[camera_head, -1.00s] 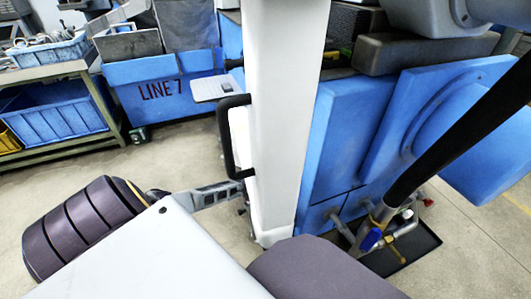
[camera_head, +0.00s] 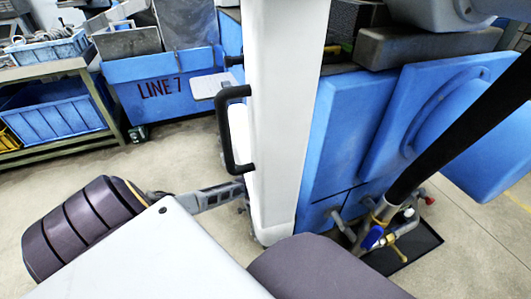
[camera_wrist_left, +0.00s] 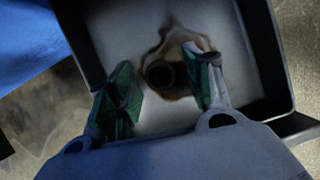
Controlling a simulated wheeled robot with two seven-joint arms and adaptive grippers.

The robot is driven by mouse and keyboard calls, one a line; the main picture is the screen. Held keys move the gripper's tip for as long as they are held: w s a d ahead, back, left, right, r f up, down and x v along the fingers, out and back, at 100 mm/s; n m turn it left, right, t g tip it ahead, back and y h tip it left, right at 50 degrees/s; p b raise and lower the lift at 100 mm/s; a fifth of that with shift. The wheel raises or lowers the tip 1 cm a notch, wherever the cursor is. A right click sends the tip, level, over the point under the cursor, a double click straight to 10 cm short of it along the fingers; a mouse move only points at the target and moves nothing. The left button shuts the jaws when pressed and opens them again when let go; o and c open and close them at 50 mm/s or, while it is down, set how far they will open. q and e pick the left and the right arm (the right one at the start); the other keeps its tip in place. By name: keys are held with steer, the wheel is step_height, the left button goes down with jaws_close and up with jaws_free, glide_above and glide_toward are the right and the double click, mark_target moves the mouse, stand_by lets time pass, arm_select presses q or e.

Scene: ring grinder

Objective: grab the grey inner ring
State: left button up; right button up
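In the left wrist view a small dark ring (camera_wrist_left: 171,82) stands on the pale floor of a dark-rimmed tray (camera_wrist_left: 262,50), with a brownish stain around it. I take it to be the grey inner ring, though the light is dim. My left gripper (camera_wrist_left: 165,80) has green-padded fingers spread apart, one on each side of the ring in the picture. A gap shows between the ring and the left finger; the right finger looks closer to it. I cannot tell the height of the fingertips above the tray. In the head view the left gripper is hidden, and my right gripper is not visible.
A green shelf rack (camera_head: 60,68) with blue crates stands left. The concrete floor (camera_head: 150,165) between is open.

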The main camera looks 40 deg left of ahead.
arm_select(q)
steer(key=c, duration=0.9)
steer(key=shift+s+r, duration=0.15)
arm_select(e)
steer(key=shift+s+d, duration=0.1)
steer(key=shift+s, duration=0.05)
arm_select(q)
steer(key=shift+s+a+r+p, duration=0.2)
steer(key=shift+r+p, duration=0.1)
steer(key=shift+p, duration=0.3)
steer(key=shift+r+p, duration=0.45)
steer(key=shift+r, duration=0.2)
step_height(320, 180, up, 5)
steer(key=p, duration=0.3)
steer(key=shift+f, duration=0.1)
steer(key=s+a+p, duration=0.2)
steer(key=s+a, duration=0.2)
steer(key=s, duration=0.4)
steer(key=s+a+p, duration=0.2)
steer(key=s+a, duration=0.2)
steer(key=s, duration=0.5)
steer(key=shift+a, duration=0.4)
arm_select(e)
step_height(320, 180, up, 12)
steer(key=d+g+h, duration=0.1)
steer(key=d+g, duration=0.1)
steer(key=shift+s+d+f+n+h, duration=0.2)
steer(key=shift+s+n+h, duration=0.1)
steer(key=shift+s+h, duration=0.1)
